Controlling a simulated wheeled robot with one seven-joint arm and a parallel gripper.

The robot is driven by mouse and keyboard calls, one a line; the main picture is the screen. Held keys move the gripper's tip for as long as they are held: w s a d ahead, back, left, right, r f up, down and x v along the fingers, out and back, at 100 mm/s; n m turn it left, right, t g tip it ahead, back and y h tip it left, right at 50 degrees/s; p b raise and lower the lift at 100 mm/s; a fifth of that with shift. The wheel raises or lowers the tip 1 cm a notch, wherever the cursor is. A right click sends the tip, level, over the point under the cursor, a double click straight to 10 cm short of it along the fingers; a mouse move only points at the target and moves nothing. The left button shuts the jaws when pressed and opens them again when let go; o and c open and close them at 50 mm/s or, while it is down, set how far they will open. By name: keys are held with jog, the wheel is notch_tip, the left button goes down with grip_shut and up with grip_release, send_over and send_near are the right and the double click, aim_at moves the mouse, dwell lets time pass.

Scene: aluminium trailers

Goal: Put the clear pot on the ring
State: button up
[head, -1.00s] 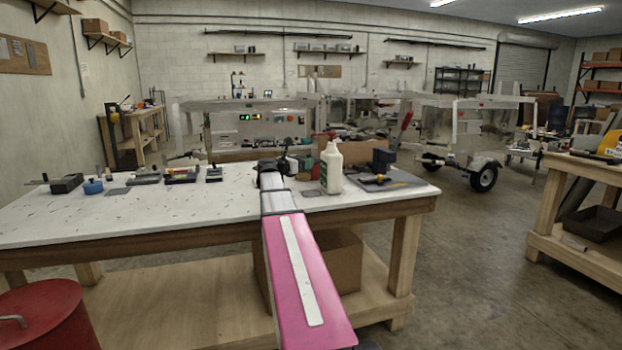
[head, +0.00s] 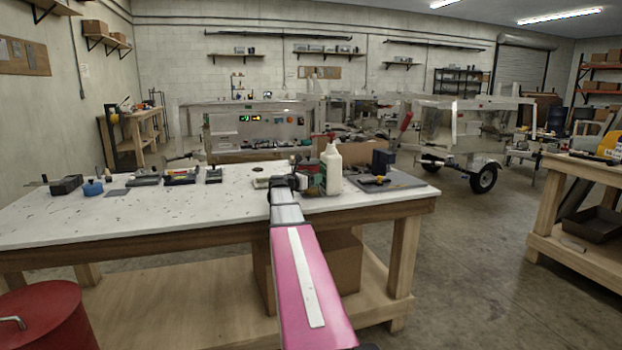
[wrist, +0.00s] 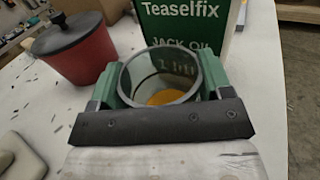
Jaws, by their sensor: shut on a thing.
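The clear pot (wrist: 168,72) is a see-through cylinder with a dark grey rim, seen from above in the wrist view. My gripper (wrist: 158,82) is shut on it, with a green finger on each side. A yellow-orange round patch shows through or at the pot's bottom; I cannot tell whether it is inside or beneath. I cannot make out the ring for certain. In the head view my wrist (head: 284,185) is low over the white workbench (head: 130,215) and hides the pot. Whether the pot touches the bench is not visible.
A green Teaselfix jack oil can (wrist: 192,22) stands just beyond the pot. A red pot with a dark lid (wrist: 80,55) is at its left. A white bottle (head: 332,170) and a grey board (head: 390,184) are at the right. The bench's left-front area is mostly clear.

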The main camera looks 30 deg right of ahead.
jog(key=shift+f, duration=0.1)
jog(key=o, duration=1)
jog(key=shift+a, duration=0.1)
jog(key=v, duration=1.2)
